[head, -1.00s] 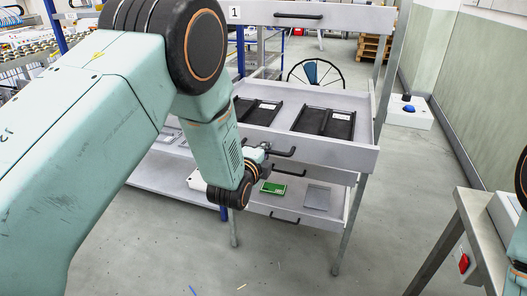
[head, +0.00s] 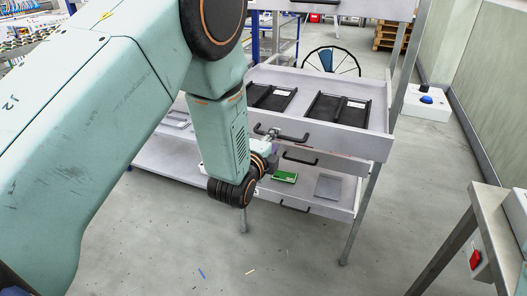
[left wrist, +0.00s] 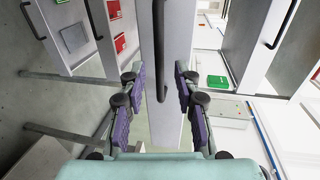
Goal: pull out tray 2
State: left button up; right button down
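Tray 2, taken to be the grey tray (head: 352,141) below the top one, stands out from the rack in the head view. Two black holders (head: 271,97) with white labels lie in it. Its black bar handle (head: 293,138) is on the front. My left gripper (head: 271,137) is at the left end of this handle, partly hidden by my own wrist. In the left wrist view my left gripper (left wrist: 160,85) is open, with a finger on each side of a dark handle (left wrist: 158,40). Contact cannot be told. My right gripper is not in view.
Lower trays hold a green box (head: 285,177) and a grey plate (head: 328,187), with handles (head: 300,160) close under tray 2. A metal table (head: 470,235) with a red switch stands at right.

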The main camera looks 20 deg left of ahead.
pick_arm(q)
jog(key=s+r, duration=0.1)
jog(key=s, duration=0.7)
jog(key=shift+a+r, duration=0.2)
jog(key=shift+r, duration=0.15)
jog(key=shift+w+f, duration=0.1)
jog(key=shift+w, duration=0.15)
